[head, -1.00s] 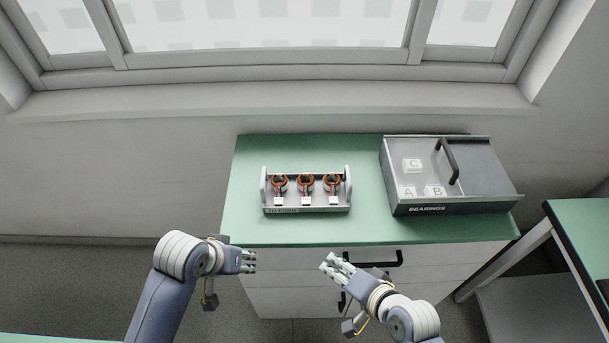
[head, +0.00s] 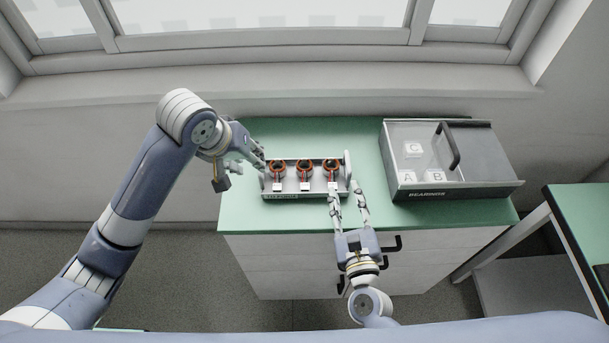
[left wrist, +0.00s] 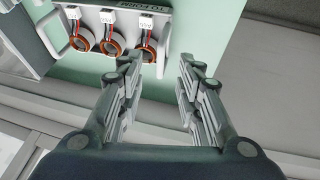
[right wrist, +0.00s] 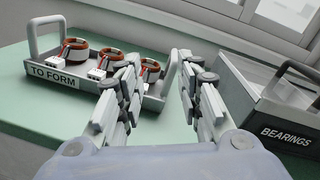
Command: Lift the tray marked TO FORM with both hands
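The grey tray marked TO FORM (head: 305,195) sits on the green cabinet top, with an upright handle at each end and three copper-wound stators (head: 304,168) in it. Its label reads clearly in the right wrist view (right wrist: 53,76). My right gripper (head: 346,188) is open at the tray's right end. In the right wrist view the right handle (right wrist: 170,72) appears between its fingers (right wrist: 160,68); contact is unclear.
A BEARINGS box (head: 425,192) with a clear cover and black handle stands right of the tray, close to my right gripper. The cabinet top (head: 365,135) is clear behind the tray. A window wall is behind, and another green table (head: 585,215) is at right.

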